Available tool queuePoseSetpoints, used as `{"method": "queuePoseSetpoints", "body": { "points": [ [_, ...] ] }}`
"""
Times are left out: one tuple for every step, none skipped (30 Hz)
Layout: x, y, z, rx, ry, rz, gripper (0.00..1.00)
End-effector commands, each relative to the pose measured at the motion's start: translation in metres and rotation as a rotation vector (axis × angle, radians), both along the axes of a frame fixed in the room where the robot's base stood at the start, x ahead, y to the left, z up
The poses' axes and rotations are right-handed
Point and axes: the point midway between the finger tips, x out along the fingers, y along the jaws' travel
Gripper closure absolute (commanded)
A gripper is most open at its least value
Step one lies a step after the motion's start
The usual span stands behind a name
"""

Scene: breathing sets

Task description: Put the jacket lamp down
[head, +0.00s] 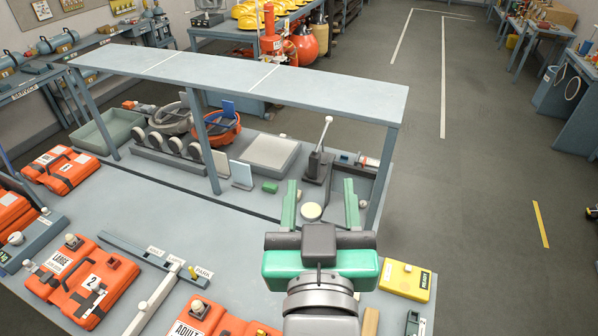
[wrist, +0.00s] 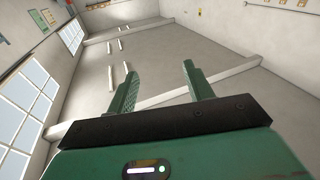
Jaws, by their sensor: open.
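My gripper (head: 321,192) is open, with two green fingers spread wide, in front of the near right part of the workbench in the head view. I cannot pick out the jacket lamp with certainty in either view. A round cream-topped thing (head: 311,211) shows between the fingers in the head view; I cannot tell what it is. A small orange and white item (head: 369,161) lies at the bench's right end.
A raised grey shelf (head: 250,76) on posts spans the bench. Orange cases (head: 72,262) crowd the left and front. A yellow box (head: 405,281) sits right of my gripper. An upright lever (head: 322,145) stands behind it. Bare bench top (head: 200,222) lies left of my gripper.

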Motion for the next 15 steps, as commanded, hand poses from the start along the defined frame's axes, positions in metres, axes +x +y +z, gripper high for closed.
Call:
{"method": "queuePoseSetpoints", "body": {
  "points": [
    [-0.015, 0.008, 0.046, 0.015, -0.131, 0.015, 0.48],
    [-0.025, 0.011, 0.069, 0.024, -0.203, 0.024, 0.48],
    [-0.038, 0.016, 0.096, 0.037, -0.288, 0.037, 0.48],
    [-0.048, 0.019, 0.112, 0.043, -0.343, 0.046, 0.48],
    [-0.056, 0.021, 0.126, 0.051, -0.389, 0.054, 0.48],
    [-0.067, 0.024, 0.14, 0.058, -0.439, 0.064, 0.48],
    [-0.072, 0.025, 0.147, 0.063, -0.466, 0.069, 0.48],
    [-0.076, 0.026, 0.153, 0.065, -0.487, 0.073, 0.48],
    [-0.08, 0.027, 0.158, 0.068, -0.506, 0.077, 0.48],
    [-0.082, 0.027, 0.16, 0.069, -0.513, 0.078, 0.48],
    [-0.083, 0.027, 0.161, 0.07, -0.515, 0.079, 0.48],
    [-0.083, 0.027, 0.161, 0.071, -0.516, 0.079, 0.48],
    [-0.083, 0.027, 0.161, 0.07, -0.514, 0.079, 0.48],
    [-0.082, 0.027, 0.161, 0.07, -0.514, 0.079, 0.48],
    [-0.082, 0.027, 0.16, 0.07, -0.513, 0.079, 0.48]
  ]
}}
